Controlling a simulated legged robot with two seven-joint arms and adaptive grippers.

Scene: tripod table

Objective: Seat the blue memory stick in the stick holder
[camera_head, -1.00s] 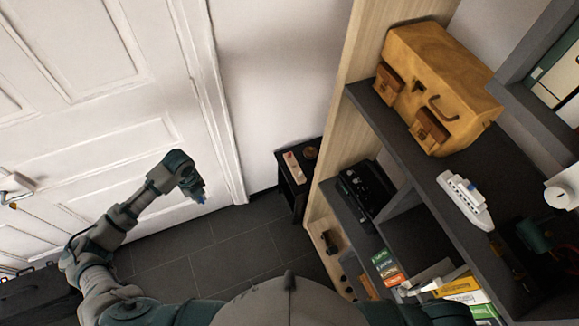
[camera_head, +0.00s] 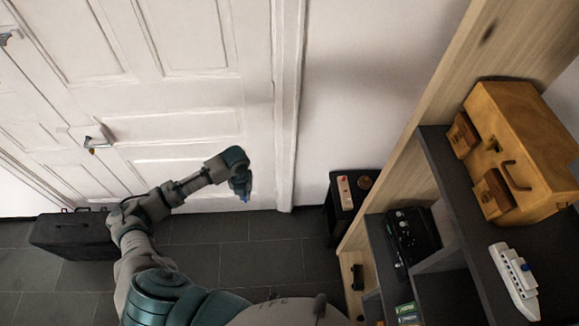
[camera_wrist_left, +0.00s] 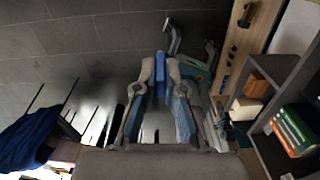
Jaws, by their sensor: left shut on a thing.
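My left gripper (camera_head: 242,186) hangs in front of the white door, fingers pointing down. It is shut on the blue memory stick (camera_head: 244,198), whose tip shows below the fingers. In the left wrist view the blue stick (camera_wrist_left: 160,64) sits between the two fingertips of the gripper (camera_wrist_left: 160,75). A pale block with a red mark (camera_head: 345,191), which looks like the stick holder, lies on a small dark table (camera_head: 342,222) to the right of the gripper; its slots are too small to make out. My right gripper is not in view.
A wooden shelf unit (camera_head: 440,135) stands right of the small table, with a brown case (camera_head: 525,150), a white ship-like object (camera_head: 515,280) and a black device (camera_head: 412,235). A dark case (camera_head: 70,235) stands by the door. Tiled floor (camera_head: 250,255) is clear before the table.

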